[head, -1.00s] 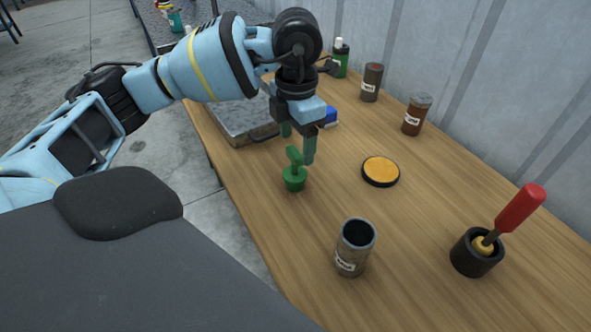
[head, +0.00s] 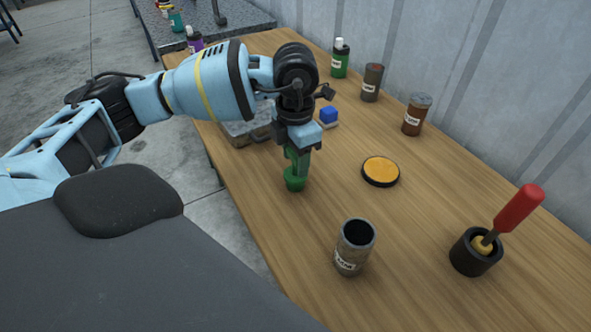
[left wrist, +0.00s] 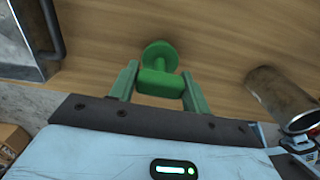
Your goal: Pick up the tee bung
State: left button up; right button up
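The green tee bung (head: 294,182) stands upright on the wooden table, its round base down and its crossbar up. My left gripper (head: 298,166) is lowered over it, pointing down. In the left wrist view the bung's crossbar (left wrist: 160,84) lies between the two green fingers of the left gripper (left wrist: 160,88), with a small gap visible on each side. The left gripper is open around the crossbar. My right gripper is not in view.
A grey metal cylinder (head: 354,247) stands in front of the bung, and an orange disc (head: 380,171) lies to its right. A black holder (head: 474,253) with a red-handled tool (head: 517,208) is at the right.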

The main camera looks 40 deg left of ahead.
pick_arm(q)
jog(key=c, duration=0.8)
jog(key=shift+r, duration=0.15)
jog(key=shift+r, duration=0.55)
notch_tip(320, 180, up, 2)
jog(key=shift+r, duration=0.2)
jog(key=s+d, duration=0.1)
jog(key=s, duration=0.4)
jog(key=s+d, duration=0.2)
jog(key=s, duration=0.3)
jog(key=s+d+r, duration=0.1)
jog(key=s+d, duration=0.1)
jog(key=s, duration=0.3)
jog(key=shift+d+r+b, duration=0.1)
jog(key=shift+d+b, duration=0.15)
jog(key=shift+b, duration=0.15)
